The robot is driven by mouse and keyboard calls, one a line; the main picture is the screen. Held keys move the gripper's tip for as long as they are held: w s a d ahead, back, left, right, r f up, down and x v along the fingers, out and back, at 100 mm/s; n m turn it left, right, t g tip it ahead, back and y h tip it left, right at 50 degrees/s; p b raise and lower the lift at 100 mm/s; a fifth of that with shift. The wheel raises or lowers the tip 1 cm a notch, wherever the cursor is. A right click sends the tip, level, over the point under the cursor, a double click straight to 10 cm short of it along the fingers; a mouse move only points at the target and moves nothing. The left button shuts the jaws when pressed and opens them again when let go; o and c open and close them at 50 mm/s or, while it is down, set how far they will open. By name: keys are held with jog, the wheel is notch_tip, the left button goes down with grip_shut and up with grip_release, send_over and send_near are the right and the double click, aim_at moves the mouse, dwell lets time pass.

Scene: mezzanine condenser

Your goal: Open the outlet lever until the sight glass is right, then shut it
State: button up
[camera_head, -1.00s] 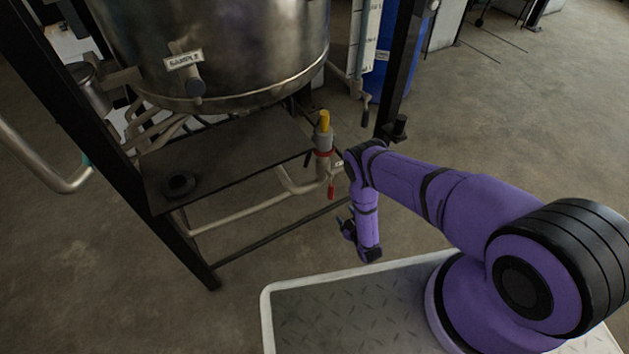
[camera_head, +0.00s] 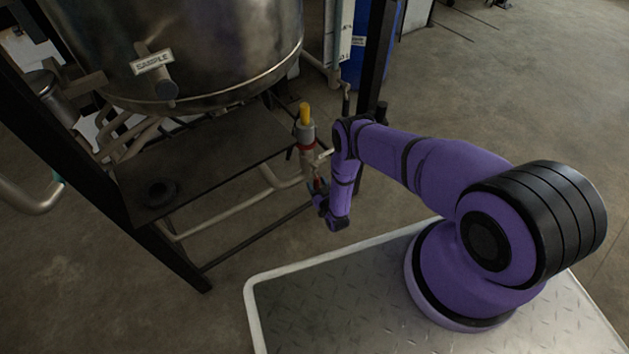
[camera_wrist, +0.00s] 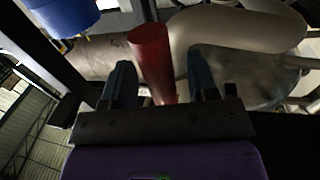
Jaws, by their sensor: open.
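The red lever (camera_wrist: 152,58) stands between the two dark fingers of my gripper (camera_wrist: 160,84) in the wrist view. The fingers are apart, one on each side of the lever, not closed on it. In the head view my gripper (camera_head: 318,198) is at the pipework under the tank, and only a bit of the red lever (camera_head: 317,183) shows above it. A white scale strip (camera_head: 346,32), seemingly the sight glass, stands right of the tank; its top is cut off and its level is too small to read.
The steel tank (camera_head: 195,45) carries a SAMPLE tag (camera_head: 152,62). A yellow-topped fitting (camera_head: 305,115) stands above the lever. A dark shelf (camera_head: 215,160) and a black frame post (camera_head: 375,60) flank the pipes. A blue drum (camera_head: 360,65) is behind. Open floor lies at right.

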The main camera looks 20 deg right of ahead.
jog(key=shift+w+a, duration=0.15)
jog(key=shift+w, duration=0.9)
grip_shut()
